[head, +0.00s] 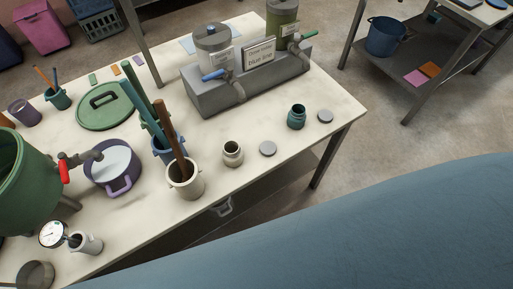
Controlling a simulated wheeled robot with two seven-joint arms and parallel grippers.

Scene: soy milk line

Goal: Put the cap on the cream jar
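The cream jar (232,154) stands upright and open on the pale table, near its front edge. A flat grey cap (268,149) lies on the table just to its right, apart from it. A teal jar (297,117), also open, stands further right, with a second flat grey cap (325,116) beside it. I cannot tell from looks alone which cap belongs to the cream jar. Neither of my grippers is in view.
A cream pot (186,182) with tall sticks stands left of the cream jar. A grey dispenser block (247,78) with two tanks and taps stands behind. A purple pot (112,170) and green vessel (22,185) are left. Table around the caps is clear.

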